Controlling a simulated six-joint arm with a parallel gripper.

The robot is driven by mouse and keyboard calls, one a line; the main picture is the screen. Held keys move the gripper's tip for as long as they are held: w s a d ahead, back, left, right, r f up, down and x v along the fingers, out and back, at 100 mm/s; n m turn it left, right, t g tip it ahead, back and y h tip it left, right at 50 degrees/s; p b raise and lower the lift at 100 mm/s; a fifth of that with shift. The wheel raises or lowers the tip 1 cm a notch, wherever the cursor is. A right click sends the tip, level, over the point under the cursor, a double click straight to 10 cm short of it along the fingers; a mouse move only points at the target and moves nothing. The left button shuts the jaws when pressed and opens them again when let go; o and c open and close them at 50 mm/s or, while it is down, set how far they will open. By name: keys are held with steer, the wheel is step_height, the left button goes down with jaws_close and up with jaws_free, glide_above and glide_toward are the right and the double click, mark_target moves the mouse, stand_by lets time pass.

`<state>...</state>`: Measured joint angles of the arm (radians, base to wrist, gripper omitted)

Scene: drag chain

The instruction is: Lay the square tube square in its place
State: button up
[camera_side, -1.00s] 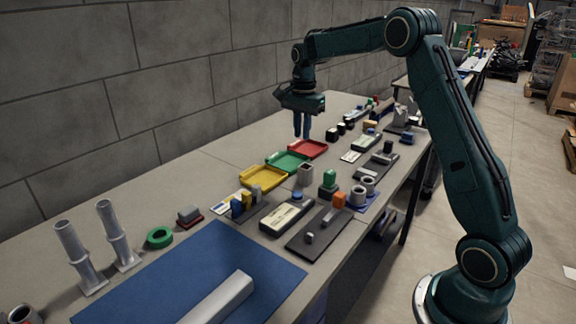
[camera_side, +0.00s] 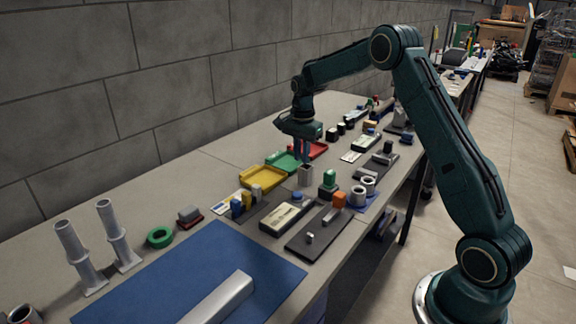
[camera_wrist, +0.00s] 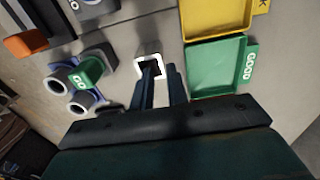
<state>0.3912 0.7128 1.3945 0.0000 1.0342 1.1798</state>
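The square tube (camera_side: 305,178), a short light-grey piece with a square opening, stands upright on the bench in front of the green tray. In the wrist view its pale square rim (camera_wrist: 148,59) shows around a dark opening. My gripper (camera_side: 304,164) is above the tube, pointing down. In the wrist view my gripper (camera_wrist: 161,70) has its two fingers apart with nothing held between them. One fingertip overlaps the tube's opening in that view; I cannot tell whether it touches or enters. I cannot make out which spot is the tube's place.
Yellow (camera_side: 263,177), green (camera_side: 284,161) and red (camera_side: 316,149) trays lie behind the tube. A blue mat (camera_side: 190,277) lies at the near left.

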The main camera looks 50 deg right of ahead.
mark_target(301, 165)
steer(key=shift+f, duration=0.85)
steer(key=shift+d+f, duration=0.1)
steer(key=shift+f, duration=2.5)
steer(key=shift+w+r, duration=0.1)
jaws_close()
